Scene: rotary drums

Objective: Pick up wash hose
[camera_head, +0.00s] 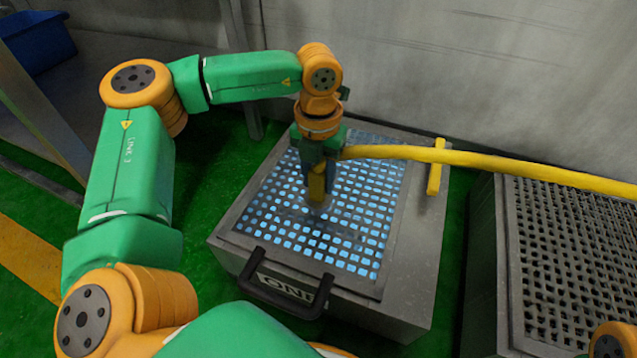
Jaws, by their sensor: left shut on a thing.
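The yellow wash hose (480,158) runs from the right edge of the picture to my left gripper (318,192). My left gripper points down over the lit grid panel of a grey metal box and is shut on the hose's end. A short yellow piece of that end shows between the fingers, with a pale tip just below it. I cannot tell whether the tip touches the grid. My right gripper is not in view.
The grey box (400,290) has a dark handle (290,296) at its front. A yellow bar (435,168) stands at its right edge, under the hose. A second box with a dark grate (580,250) is at right. A grey wall is behind.

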